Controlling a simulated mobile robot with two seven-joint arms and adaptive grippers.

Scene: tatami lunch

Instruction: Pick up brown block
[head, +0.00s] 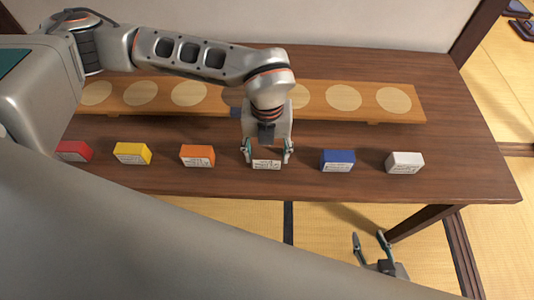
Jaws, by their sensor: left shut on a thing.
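A block with a pale, printed front face (266,165) stands on the table in the middle of a row of coloured blocks. Its top and sides are mostly hidden by my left gripper (266,157), so its body colour is hard to tell; it sits where a brown block would fit among the others. My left gripper points down over it and is shut on it, one finger on each side. The block appears to be at table level. My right gripper (371,240) is low at the bottom right, beyond the table's front edge, with its fingers apart and empty.
Red (74,151), yellow (132,153), orange (197,156), blue (338,160) and white (404,162) blocks share the row on the dark table (460,180). Behind it lies a long wooden board (318,100) with pale circles. Tatami floor (500,230) surrounds the table.

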